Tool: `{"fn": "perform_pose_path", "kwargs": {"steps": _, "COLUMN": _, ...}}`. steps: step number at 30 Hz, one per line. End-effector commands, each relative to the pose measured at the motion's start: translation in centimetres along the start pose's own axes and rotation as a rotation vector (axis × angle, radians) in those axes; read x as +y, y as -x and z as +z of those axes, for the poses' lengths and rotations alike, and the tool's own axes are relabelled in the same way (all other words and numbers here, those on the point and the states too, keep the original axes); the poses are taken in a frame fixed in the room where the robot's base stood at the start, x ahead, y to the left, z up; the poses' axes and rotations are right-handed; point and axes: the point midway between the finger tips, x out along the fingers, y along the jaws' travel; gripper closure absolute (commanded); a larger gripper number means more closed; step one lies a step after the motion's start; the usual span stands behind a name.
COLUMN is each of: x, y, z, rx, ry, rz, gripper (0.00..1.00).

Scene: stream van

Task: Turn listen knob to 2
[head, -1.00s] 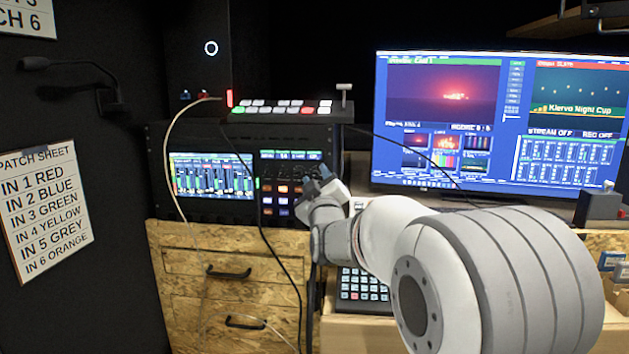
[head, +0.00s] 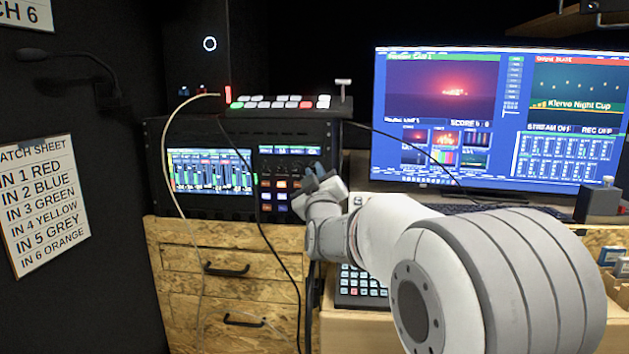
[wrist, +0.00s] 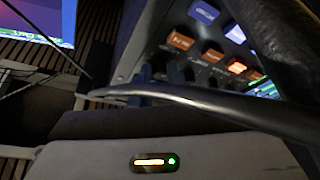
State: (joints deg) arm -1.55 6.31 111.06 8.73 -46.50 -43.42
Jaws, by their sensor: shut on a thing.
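The rack unit with the control panel (head: 290,165) stands on the wooden drawer cabinet, with a small screen and rows of lit buttons. My gripper (head: 314,171) is at the panel's right side, its blue fingertips against the panel face. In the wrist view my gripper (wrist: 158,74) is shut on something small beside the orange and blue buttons. It appears to be the listen knob, which is hidden by the fingers and a dark cable. Its pointer and number marks cannot be read.
A dark cable (wrist: 220,103) crosses close in front of my gripper in the wrist view. A switcher (head: 280,103) sits on top of the rack. A monitor (head: 445,120) stands to the right, and a keypad (head: 360,287) lies below my arm.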

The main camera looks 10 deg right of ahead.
Motion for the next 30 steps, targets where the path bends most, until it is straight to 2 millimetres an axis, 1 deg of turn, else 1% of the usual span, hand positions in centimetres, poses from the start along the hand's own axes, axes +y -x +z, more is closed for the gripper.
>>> {"fn": "perform_pose_path", "kwargs": {"steps": 1, "x": -0.4, "y": 0.17, "z": 0.36, "rx": 0.003, "ry": -0.029, "rz": 0.011, "gripper": 1.0}}
{"fn": "perform_pose_path", "kwargs": {"steps": 5, "x": -0.58, "y": 0.21, "z": 0.41, "rx": 0.003, "ry": -0.123, "rz": 0.049, "gripper": 1.0}}
{"fn": "perform_pose_path", "kwargs": {"steps": 21, "x": -0.74, "y": -0.04, "z": -0.04, "rx": 0.0, "ry": -0.583, "rz": 0.239, "gripper": 1.0}}
{"fn": "perform_pose_path", "kwargs": {"steps": 30, "x": -0.74, "y": -0.11, "z": -0.22, "rx": -0.001, "ry": -0.773, "rz": 0.318, "gripper": 1.0}}
